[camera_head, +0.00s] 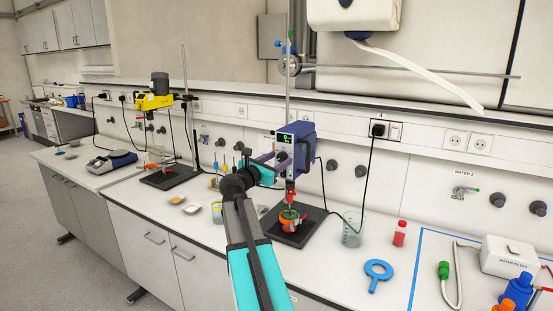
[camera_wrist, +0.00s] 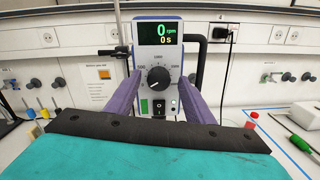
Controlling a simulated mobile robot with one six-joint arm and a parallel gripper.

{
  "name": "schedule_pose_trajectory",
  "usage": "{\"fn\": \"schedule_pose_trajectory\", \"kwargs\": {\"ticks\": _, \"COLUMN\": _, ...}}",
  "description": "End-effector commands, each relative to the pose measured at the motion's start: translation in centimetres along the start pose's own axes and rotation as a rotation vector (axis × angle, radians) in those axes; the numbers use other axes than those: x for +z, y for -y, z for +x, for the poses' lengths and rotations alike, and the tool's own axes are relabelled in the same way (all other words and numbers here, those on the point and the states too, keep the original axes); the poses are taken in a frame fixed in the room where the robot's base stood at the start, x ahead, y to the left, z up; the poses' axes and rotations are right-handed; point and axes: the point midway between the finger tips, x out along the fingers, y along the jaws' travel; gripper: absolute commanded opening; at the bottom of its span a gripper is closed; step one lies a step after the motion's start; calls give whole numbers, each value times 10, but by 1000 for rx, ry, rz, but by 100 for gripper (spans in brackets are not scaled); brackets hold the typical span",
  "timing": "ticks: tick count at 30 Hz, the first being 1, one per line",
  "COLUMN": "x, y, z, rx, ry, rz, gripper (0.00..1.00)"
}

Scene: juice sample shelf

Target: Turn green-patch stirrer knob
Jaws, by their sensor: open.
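A green patch (camera_wrist: 144,105) is low on the face, left of a black switch. My gripper (camera_wrist: 160,82) is open, its two purple fingers on either side of the knob, with visible gaps. In the head view my gripper (camera_head: 269,158) is at the stirrer's front, and I cannot make out the knob there.
A yellow stirrer (camera_head: 154,101) stands farther left. Below the purple stirrer is a red and green vessel (camera_head: 289,218). A black cable hangs by the beaker.

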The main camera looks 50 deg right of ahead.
Motion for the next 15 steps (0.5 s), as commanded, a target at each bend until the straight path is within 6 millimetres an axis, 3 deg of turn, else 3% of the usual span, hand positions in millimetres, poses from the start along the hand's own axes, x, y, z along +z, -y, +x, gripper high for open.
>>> {"fn": "schedule_pose_trajectory", "kwargs": {"ticks": 12, "x": 0, "y": 0, "z": 6, "rx": 1, "ry": 0, "rz": 0, "gripper": 48}}
{"fn": "schedule_pose_trajectory", "kwargs": {"ticks": 15, "x": 0, "y": 0, "z": 6, "rx": 1, "ry": 0, "rz": 0, "gripper": 34}}
